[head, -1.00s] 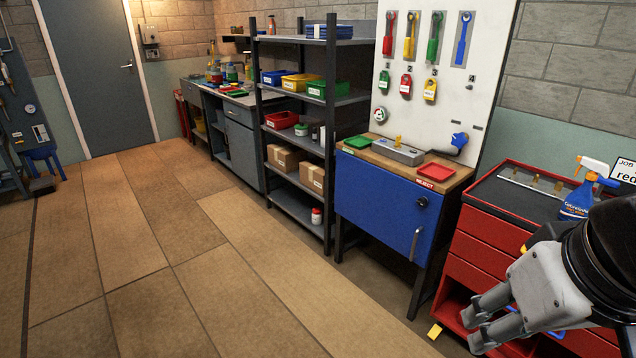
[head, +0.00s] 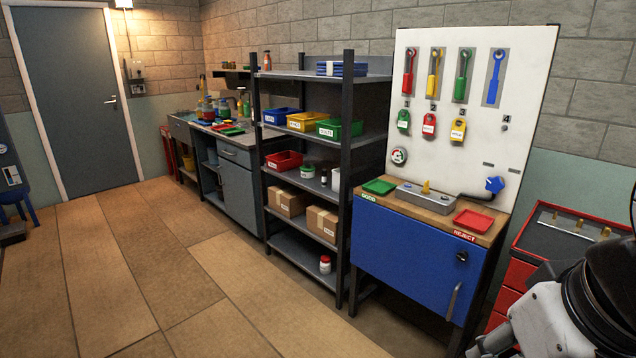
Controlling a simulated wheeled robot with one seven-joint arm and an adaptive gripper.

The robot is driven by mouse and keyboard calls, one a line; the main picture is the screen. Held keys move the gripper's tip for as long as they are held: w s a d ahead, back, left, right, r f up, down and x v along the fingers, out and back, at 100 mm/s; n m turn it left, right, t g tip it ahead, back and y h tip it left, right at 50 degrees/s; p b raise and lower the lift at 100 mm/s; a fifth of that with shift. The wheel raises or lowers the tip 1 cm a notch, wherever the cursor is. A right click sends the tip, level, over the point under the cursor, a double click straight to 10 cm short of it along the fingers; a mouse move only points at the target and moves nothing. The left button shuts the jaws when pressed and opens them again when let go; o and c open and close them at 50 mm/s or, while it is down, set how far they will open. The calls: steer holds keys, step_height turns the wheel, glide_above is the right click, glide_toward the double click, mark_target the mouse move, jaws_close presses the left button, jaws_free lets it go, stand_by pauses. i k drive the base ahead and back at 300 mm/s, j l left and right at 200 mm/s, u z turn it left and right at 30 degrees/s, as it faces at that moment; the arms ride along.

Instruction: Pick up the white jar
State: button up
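A small white jar with a red lid (head: 325,264) stands upright on the bottom shelf of the dark metal rack, near its right front. A second white jar, with a green lid (head: 307,172), stands on a middle shelf beside a red bin. My gripper (head: 490,346) is at the lower right edge, largely cut off by the frame, far from both jars. Its fingertips are mostly out of view, so I cannot see whether it is open or shut.
The metal rack (head: 347,130) holds colored bins and cardboard boxes (head: 288,201). A blue workbench (head: 410,248) stands right of the rack, and a red cabinet (head: 518,275) is partly behind my arm. The floor (head: 130,270) in front of the rack is clear.

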mark_target(325, 268)
steer(key=i+j+z, duration=0.1)
steer(key=i+j, duration=0.25)
steer(key=j, duration=0.25)
steer(key=i+j+z, duration=0.25)
steer(key=j, duration=0.4)
steer(key=i+j+z, duration=0.1)
steer(key=i+j, duration=0.25)
steer(key=j, duration=0.35)
steer(key=i+j+z, duration=0.15)
steer(key=j, duration=0.2)
steer(key=i+j+z, duration=0.1)
steer(key=j, duration=0.6)
steer(key=i+j+z, duration=0.1)
steer(key=j, duration=0.6)
steer(key=j+z, duration=0.15)
steer(key=j, duration=0.6)
steer(key=i, duration=0.05)
